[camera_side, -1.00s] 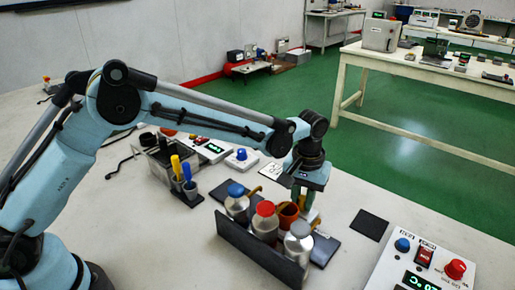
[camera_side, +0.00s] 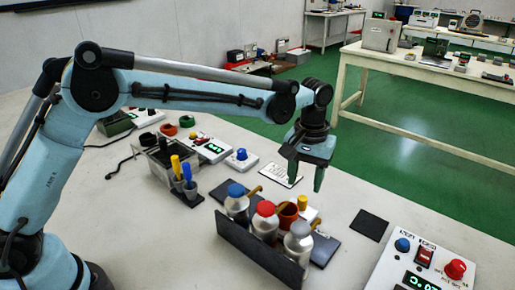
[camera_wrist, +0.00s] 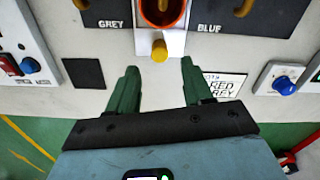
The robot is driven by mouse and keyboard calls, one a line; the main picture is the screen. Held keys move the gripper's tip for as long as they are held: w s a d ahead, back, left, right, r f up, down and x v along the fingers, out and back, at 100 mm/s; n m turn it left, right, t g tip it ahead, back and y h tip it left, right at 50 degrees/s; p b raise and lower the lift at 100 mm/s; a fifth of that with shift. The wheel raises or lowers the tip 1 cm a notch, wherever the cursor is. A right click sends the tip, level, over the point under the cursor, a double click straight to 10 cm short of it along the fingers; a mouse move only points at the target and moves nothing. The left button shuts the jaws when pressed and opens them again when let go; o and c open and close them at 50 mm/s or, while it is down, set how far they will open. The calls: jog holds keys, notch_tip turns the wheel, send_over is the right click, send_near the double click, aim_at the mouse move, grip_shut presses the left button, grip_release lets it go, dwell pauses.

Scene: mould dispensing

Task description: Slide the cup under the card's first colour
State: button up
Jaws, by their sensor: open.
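The orange-brown cup (camera_side: 287,216) stands behind the bottles, near the red-capped one (camera_side: 264,222). In the wrist view the cup (camera_wrist: 163,12) is on a white slide with a yellow knob (camera_wrist: 159,50), between the GREY and BLUE labels. The yellow knob (camera_side: 303,202) also shows in the side view. My gripper (camera_side: 306,181) is open and empty above the knob, apart from it. In the wrist view my gripper's fingers (camera_wrist: 159,66) are spread below the knob. The white card (camera_wrist: 228,86) reads RED above GREY; a finger partly hides its left side.
A blue-capped bottle (camera_side: 237,203) and a grey-capped bottle (camera_side: 298,240) flank the red-capped one behind a dark panel (camera_side: 255,252). A control box (camera_side: 425,262) is at front right.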

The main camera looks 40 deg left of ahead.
notch_tip(320, 180, up, 6)
jog(key=shift+f, duration=0.1)
dwell(0.4)
jog(key=s+a+r+m+t, duration=0.1)
jog(key=s+a+r+t, duration=0.3)
jog(key=s+a, duration=0.55)
jog(key=s+a+f+m+t, duration=0.1)
jog(key=s+a+f+t, duration=0.2)
jog(key=s+a, duration=0.5)
jog(key=shift+s+f+m, duration=0.3)
jog(key=shift+s+f, duration=0.4)
